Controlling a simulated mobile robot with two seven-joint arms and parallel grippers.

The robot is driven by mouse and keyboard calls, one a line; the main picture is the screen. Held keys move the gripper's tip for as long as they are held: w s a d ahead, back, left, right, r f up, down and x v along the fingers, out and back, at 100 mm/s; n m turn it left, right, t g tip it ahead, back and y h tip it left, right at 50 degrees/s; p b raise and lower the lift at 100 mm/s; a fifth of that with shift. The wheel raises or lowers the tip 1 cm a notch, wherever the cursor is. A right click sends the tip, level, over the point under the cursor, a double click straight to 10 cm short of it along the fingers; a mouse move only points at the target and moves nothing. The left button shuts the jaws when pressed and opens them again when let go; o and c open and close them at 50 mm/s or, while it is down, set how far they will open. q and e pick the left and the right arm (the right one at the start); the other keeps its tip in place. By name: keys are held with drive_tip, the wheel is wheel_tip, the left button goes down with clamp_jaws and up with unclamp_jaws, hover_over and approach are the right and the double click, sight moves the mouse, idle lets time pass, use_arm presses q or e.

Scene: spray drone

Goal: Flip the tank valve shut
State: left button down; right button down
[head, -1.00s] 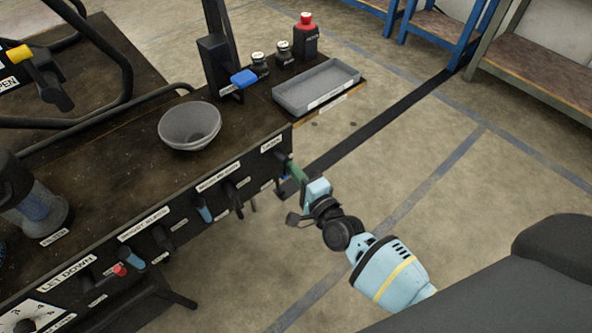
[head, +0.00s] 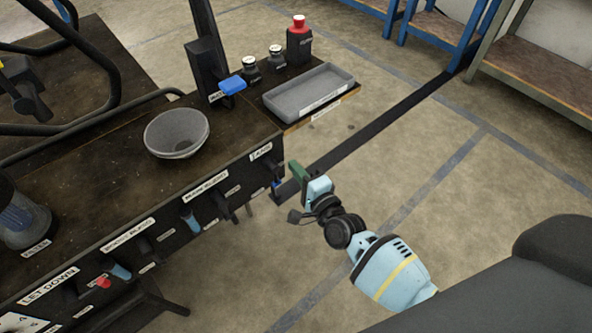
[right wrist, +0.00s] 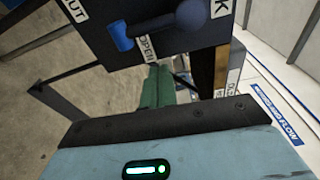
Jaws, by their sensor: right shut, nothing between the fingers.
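The tank valve is at the right end of the black front panel, under the label ending in K. In the right wrist view its dark lever with a blue tip (right wrist: 118,36) points left, between a label ending in UT (right wrist: 75,11) and the OPEN label (right wrist: 147,48). In the head view only a small blue part of the valve (head: 277,188) shows, left of my right gripper. My right gripper (head: 296,172) has green fingers, shut and empty, just off the panel's right end. The fingers also show in the right wrist view (right wrist: 158,84), below the lever and apart from it. My left gripper is not in view.
Other valves with blue (head: 190,220) and red (head: 103,283) handles line the panel. A grey bowl (head: 176,133), a grey tray (head: 308,91) and a red-capped bottle (head: 299,42) stand on the bench. The floor right of the bench is open.

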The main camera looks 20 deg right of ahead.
drive_tip(key=p+v, duration=0.1)
drive_tip(key=v, duration=0.9)
drive_tip(key=shift+p, duration=0.35)
